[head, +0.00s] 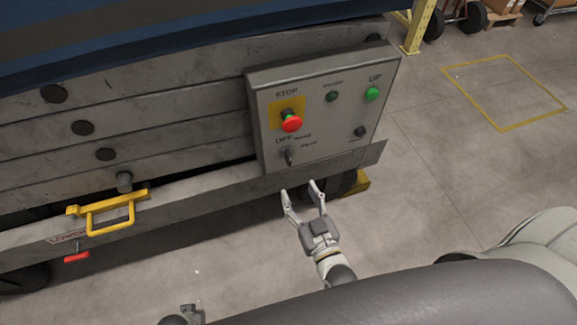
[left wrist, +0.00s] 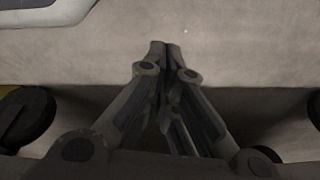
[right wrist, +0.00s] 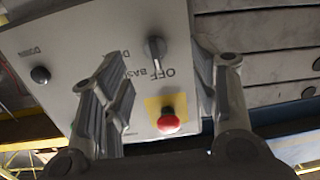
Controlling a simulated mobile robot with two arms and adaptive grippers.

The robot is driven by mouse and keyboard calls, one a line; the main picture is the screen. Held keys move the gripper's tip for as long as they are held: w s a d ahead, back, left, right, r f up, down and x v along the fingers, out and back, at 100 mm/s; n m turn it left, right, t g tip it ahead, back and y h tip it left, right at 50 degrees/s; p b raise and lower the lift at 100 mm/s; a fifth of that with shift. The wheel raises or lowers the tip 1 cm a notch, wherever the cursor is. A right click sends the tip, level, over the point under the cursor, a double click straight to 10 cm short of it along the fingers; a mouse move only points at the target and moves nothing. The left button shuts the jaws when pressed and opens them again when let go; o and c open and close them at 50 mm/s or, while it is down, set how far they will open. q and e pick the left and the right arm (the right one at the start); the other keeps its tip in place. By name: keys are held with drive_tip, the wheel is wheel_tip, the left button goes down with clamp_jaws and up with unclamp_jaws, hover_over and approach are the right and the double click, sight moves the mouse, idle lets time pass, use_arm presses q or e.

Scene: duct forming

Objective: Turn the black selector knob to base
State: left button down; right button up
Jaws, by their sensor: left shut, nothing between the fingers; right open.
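The black selector knob (head: 288,157) is at the lower left of the grey control panel (head: 335,80), beneath the OFF and BASE lettering. In the right wrist view the knob (right wrist: 155,50) shows between my open fingers, and its grip seems to point to OFF. My right gripper (head: 299,188) is open and empty, just below the panel in the head view, apart from the knob. My left gripper (left wrist: 166,46) is shut and empty over the floor; only a small part of it shows at the head view's bottom edge.
A red STOP button (head: 291,123) sits just above the knob. A green UP button (head: 372,94) and a small black knob (head: 360,132) are to the right. A yellow handle (head: 110,213) sticks out at the left.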

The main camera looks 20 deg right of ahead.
sight(290, 161)
drive_tip(key=shift+t+h, duration=0.3)
drive_tip(key=w, duration=0.3)
drive_tip(key=w+r, duration=0.1)
drive_tip(key=w, duration=0.3)
drive_tip(key=w+r+b, duration=0.1)
drive_tip(key=w, duration=0.3)
drive_tip(key=shift+d, duration=0.25)
use_arm(q)
drive_tip(key=r, duration=0.1)
drive_tip(key=w+r, duration=0.2)
drive_tip(key=r, duration=0.1)
drive_tip(key=shift+w+d+r, duration=0.1)
drive_tip(key=shift+w+d, duration=0.1)
drive_tip(key=shift+d, duration=0.05)
use_arm(e)
drive_tip(key=c, duration=1)
